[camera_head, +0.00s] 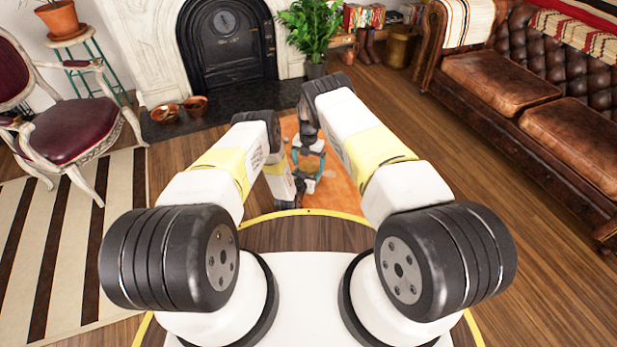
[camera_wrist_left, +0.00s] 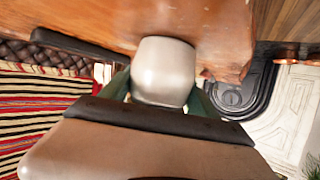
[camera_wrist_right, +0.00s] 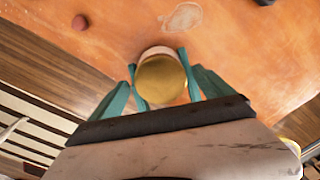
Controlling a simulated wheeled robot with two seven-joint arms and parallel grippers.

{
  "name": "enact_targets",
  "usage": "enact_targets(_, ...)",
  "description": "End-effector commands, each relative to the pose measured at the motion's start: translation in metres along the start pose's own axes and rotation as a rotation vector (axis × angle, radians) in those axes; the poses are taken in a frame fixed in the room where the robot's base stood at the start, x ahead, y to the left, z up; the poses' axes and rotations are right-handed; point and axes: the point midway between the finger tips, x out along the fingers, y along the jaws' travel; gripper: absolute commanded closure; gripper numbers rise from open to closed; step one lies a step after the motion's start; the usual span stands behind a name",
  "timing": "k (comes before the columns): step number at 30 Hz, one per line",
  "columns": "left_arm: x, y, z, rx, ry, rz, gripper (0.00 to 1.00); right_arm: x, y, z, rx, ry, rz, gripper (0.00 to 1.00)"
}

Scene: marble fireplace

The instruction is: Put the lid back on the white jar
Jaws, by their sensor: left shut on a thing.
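The white jar (camera_wrist_left: 163,72) is between the green fingers of my left gripper (camera_wrist_left: 160,98) in the left wrist view, and that gripper is shut on it. In the right wrist view a round gold disc (camera_wrist_right: 162,80), apparently the lid, lies between the teal fingers of my right gripper (camera_wrist_right: 165,85). A pale rim shows behind the disc. I cannot tell whether the right fingers grip it or only flank it, or whether it rests on the jar. In the head view both grippers meet close together near the orange surface, and my arms hide much of them.
The worn orange surface (camera_head: 342,185) lies under the grippers. In the right wrist view it carries a small reddish round thing (camera_wrist_right: 80,22) and a dark thing (camera_wrist_right: 264,2). A leather sofa (camera_head: 560,130) stands right, a chair (camera_head: 70,130) left, and the fireplace (camera_head: 228,50) behind.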

Motion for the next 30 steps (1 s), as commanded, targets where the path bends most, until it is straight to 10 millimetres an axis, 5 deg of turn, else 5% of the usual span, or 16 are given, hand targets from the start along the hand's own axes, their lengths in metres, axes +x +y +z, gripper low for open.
enact_targets(8,0.0,0.0,-0.001,0.0,0.001,0.0,1.0,-0.002,0.0,0.0,0.0,0.0,0.0,0.09)
enact_targets(18,0.0,0.0,-0.001,0.0,0.001,0.0,1.0,-0.041,0.0,0.0,0.001,0.0,0.001,0.09)
enact_targets(27,0.0,0.0,-0.001,0.0,0.001,0.0,1.0,-0.045,0.0,0.0,0.0,0.0,0.0,0.09)
enact_targets(30,0.0,0.0,-0.001,0.0,0.001,0.0,1.0,-0.045,0.0,0.0,0.0,0.0,0.0,0.0)
